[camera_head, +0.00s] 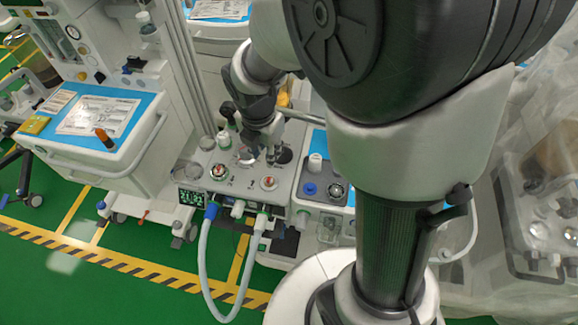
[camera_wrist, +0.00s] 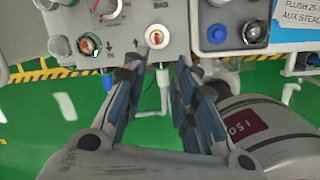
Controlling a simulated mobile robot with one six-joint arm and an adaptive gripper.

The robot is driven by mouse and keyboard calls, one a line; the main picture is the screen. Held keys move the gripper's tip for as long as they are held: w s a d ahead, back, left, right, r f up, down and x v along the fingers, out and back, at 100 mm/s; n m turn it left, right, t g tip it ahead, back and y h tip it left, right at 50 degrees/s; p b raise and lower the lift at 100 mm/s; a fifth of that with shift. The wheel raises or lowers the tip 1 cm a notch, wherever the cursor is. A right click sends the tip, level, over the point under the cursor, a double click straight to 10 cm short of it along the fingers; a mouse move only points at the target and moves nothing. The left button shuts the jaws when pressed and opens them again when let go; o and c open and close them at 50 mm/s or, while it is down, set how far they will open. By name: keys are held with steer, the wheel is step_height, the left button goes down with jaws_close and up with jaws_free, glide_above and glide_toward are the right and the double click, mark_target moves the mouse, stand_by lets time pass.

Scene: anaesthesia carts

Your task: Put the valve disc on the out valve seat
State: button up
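My gripper (camera_wrist: 160,68) is open in the wrist view, with its two blue-padded fingers apart and nothing visible gripped between them. Its fingertips point at the front edge of a grey panel. A round seat with an orange-brown centre (camera_wrist: 155,38) lies just beyond and between the fingertips. A second round seat, red and dark inside (camera_wrist: 88,45), lies to the left. In the head view these seats show as a right one (camera_head: 269,182) and a left one (camera_head: 219,171). I cannot tell which is the out seat. I cannot make out a separate valve disc.
Pale hoses (camera_head: 204,255) loop from the panel's front. A neighbouring module with a blue knob (camera_head: 309,189) stands close on the right. A cart with a blue top (camera_head: 75,135) stands left. Plastic-draped equipment (camera_head: 540,205) is far right. Green floor is open at lower left.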

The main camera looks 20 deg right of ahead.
steer(key=s+r+m+t, duration=0.1)
steer(key=s+r+m, duration=0.6)
steer(key=m, duration=0.5)
steer(key=s+r+m+t+y, duration=0.1)
steer(key=s+r+m, duration=0.6)
steer(key=s+m, duration=0.4)
steer(key=shift+s+d+r+m+t, duration=0.25)
steer(key=shift+d+r+m+t, duration=0.15)
steer(key=shift+m, duration=0.6)
